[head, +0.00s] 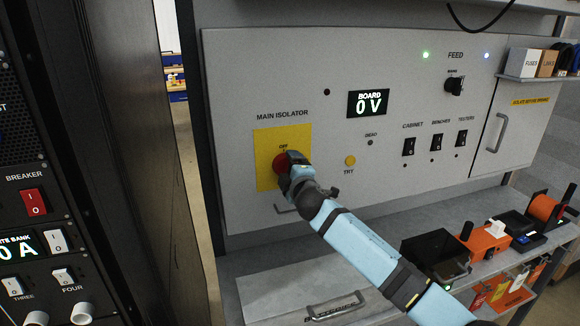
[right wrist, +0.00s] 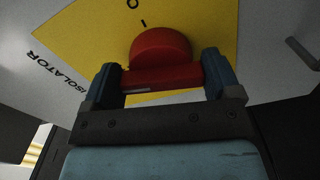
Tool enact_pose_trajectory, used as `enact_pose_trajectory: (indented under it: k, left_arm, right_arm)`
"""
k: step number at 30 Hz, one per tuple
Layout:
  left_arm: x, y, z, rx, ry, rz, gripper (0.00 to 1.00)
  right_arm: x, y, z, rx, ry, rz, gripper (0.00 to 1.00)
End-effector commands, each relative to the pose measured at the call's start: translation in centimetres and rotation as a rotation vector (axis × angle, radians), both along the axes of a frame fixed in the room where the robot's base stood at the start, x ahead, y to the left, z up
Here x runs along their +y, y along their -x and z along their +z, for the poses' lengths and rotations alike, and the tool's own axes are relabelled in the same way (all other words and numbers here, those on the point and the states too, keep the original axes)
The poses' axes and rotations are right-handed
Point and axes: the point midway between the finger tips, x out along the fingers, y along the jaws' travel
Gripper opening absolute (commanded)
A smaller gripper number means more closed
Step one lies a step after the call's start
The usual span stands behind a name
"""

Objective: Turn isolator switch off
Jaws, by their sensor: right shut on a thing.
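The main isolator is a red rotary switch (head: 281,164) on a yellow plate (head: 267,142), under the label "MAIN ISOLATOR" on the grey panel. In the head view my right gripper (head: 290,162) is at the switch and hides part of it. In the right wrist view my right gripper (right wrist: 160,82) is shut on the red handle (right wrist: 160,75), with one blue finger on each side of it. The handle's exact pointing is hard to tell. The board display (head: 369,103) reads 0 V. My left gripper is out of view.
Cabinet, benches and testers switches (head: 437,142) and a feed knob (head: 454,86) are on the panel's right. A shelf below holds a black box (head: 435,252) and orange devices (head: 487,240). A dark rack with a red breaker switch (head: 33,201) stands at left.

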Motion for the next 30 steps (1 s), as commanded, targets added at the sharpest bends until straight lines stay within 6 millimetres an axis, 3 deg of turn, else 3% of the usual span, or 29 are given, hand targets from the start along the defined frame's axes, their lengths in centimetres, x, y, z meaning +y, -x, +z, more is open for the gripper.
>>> enact_pose_trajectory:
  k: [12, 29, 30]
  left_arm:
    - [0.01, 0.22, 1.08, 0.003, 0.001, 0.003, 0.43]
    - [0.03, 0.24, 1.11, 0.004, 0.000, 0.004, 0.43]
    - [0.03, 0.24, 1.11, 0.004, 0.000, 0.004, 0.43]
  right_arm:
    - [0.02, 0.01, 0.13, -0.060, 0.188, 0.000, 0.59]
    - [0.02, 0.02, 0.05, -0.070, 0.216, 0.000, 0.59]
    - [0.02, 0.02, 0.05, -0.070, 0.216, 0.000, 0.88]
